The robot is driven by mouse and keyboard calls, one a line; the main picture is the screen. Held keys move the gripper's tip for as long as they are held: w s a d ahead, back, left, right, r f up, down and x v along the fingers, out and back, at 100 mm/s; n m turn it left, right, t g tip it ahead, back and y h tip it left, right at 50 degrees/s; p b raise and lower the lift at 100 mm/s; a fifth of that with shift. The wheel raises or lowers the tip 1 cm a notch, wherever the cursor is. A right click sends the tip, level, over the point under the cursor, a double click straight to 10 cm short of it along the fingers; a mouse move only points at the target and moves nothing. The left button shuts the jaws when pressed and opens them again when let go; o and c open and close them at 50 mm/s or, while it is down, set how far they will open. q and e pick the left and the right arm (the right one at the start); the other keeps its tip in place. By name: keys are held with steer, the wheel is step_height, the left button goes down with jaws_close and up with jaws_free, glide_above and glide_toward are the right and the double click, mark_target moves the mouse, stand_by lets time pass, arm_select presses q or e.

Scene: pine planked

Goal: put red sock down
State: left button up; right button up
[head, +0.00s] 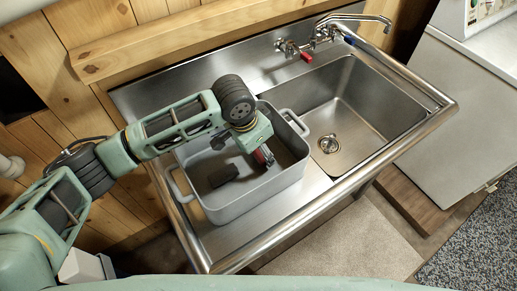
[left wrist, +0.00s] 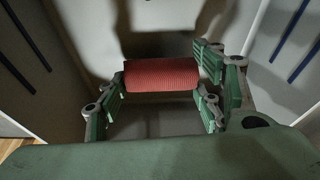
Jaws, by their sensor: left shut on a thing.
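The red sock (left wrist: 162,76) is a rolled, ribbed bundle between the fingers of my left gripper (left wrist: 165,88) in the left wrist view. In the head view my left gripper (head: 263,158) points down inside a grey tub (head: 252,194), near its right side. It is shut on the red sock, and only a little red shows there. I cannot tell whether the sock touches the tub floor. My right gripper is not in view.
The tub stands on the drainboard of a steel sink unit, left of the basin (head: 350,108). A tap (head: 345,18) is behind. The tub walls surround my gripper.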

arm_select(q)
steer(key=shift+f, duration=0.55)
steer(key=o, duration=1.1)
steer(key=shift+f, duration=0.1)
steer(key=shift+a+r, duration=0.1)
steer(key=shift+r, duration=0.45)
steer(key=b+v, duration=0.1)
steer(key=v, duration=1)
steer(key=shift+s+r, duration=0.1)
steer(key=shift+s, duration=0.05)
